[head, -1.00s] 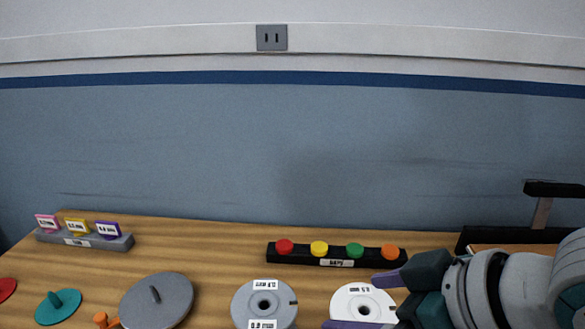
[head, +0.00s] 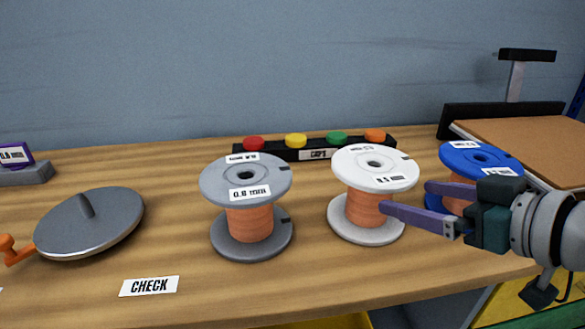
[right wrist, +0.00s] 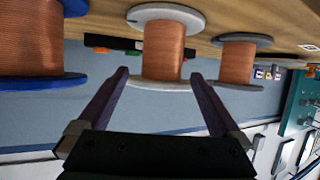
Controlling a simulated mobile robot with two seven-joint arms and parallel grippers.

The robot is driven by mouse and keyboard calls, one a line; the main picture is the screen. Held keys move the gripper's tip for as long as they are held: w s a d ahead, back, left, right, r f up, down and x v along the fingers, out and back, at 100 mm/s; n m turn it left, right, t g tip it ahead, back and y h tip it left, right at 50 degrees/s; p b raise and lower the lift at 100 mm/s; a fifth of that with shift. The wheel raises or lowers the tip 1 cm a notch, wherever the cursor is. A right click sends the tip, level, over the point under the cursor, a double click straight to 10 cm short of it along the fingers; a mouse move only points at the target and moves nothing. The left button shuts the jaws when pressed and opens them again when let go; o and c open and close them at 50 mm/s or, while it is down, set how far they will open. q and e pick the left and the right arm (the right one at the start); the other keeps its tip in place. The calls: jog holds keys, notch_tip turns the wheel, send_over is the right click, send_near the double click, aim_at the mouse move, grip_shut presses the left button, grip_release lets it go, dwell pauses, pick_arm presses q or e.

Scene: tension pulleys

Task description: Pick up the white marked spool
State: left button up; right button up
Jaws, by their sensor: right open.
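The white marked spool (head: 375,168) stands upright on the table, with copper-coloured wire around its core and a label on its top flange. My right gripper (head: 406,197) is open at its right side, level with the wire. In the right wrist view, which looks upside down, the white spool (right wrist: 163,50) is straight ahead, centred between the spread fingertips (right wrist: 158,74). The fingers do not visibly close on it; exact contact cannot be told. My left gripper is not in view.
A grey spool (head: 245,180) stands to the left and a blue spool (head: 467,158) to the right, partly behind my right gripper. A black rack with coloured caps (head: 312,155) lies behind. A grey disc (head: 88,223) and a CHECK label (head: 149,286) are at left.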

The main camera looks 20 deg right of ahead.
jog(key=b, duration=0.2)
send_over(386, 229)
jog(key=shift+f, duration=0.95)
jog(key=b+x, duration=0.1)
jog(key=x, duration=0.3)
jog(key=shift+w+a+f+b, duration=0.15)
jog(key=shift+a+f+b, duration=0.05)
jog(key=shift+f+b, duration=0.15)
jog(key=shift+w, duration=0.3)
grip_shut()
jog(key=shift+r, duration=0.1)
